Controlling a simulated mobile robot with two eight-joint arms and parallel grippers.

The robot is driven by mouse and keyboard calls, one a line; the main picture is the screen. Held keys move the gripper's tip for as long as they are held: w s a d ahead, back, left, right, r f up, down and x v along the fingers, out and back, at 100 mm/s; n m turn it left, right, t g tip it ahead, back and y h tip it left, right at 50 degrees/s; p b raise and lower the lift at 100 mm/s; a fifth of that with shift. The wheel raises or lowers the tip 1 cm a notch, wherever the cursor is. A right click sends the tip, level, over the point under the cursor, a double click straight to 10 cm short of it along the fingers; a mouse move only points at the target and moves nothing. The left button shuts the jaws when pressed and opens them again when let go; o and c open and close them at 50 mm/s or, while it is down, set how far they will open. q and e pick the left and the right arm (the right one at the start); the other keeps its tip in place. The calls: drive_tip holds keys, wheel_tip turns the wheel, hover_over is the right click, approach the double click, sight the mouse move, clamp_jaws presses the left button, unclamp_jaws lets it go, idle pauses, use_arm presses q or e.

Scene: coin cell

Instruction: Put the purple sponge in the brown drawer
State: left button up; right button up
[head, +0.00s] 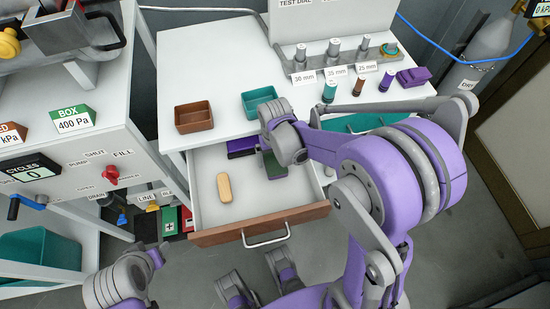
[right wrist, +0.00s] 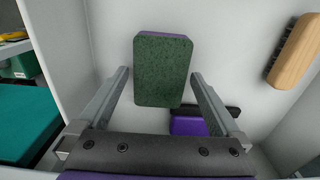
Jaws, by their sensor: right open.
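The brown drawer (head: 265,231) is pulled open under the white counter. The sponge (head: 274,166), with a green face and a purple edge, is inside the drawer's outline near its right side. In the right wrist view the sponge (right wrist: 164,72) shows its green face between my spread fingers, with a gap on each side. I cannot tell whether it rests on the drawer floor. My right gripper (head: 267,153) is open over the drawer; it also shows in the right wrist view (right wrist: 160,98). My left gripper (head: 158,254) is low at the left, its fingers unclear.
A tan wooden brush (head: 224,188) and a purple and black item (head: 241,147) lie in the drawer. On the counter stand a brown bin (head: 194,117), a teal bin (head: 259,99) and labelled cylinders. The drawer's front middle is clear.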

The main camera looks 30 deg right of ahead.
sight(275, 161)
wheel_tip(275, 161, up, 12)
drive_tip(key=f+p, duration=0.1)
drive_tip(key=p, duration=0.1)
use_arm(q)
drive_tip(key=shift+w+r, duration=0.1)
drive_tip(key=shift+r, duration=1.05)
use_arm(e)
drive_tip(key=s+a+n+t, duration=0.1)
drive_tip(key=s+t, duration=0.1)
drive_tip(key=s, duration=0.4)
drive_tip(key=s+a+r+n+t, duration=0.1)
drive_tip(key=s+a+t, duration=0.1)
drive_tip(key=s, duration=0.5)
drive_tip(key=shift+n+t, duration=0.3)
drive_tip(key=shift+t, duration=0.2)
drive_tip(key=shift+r, duration=0.1)
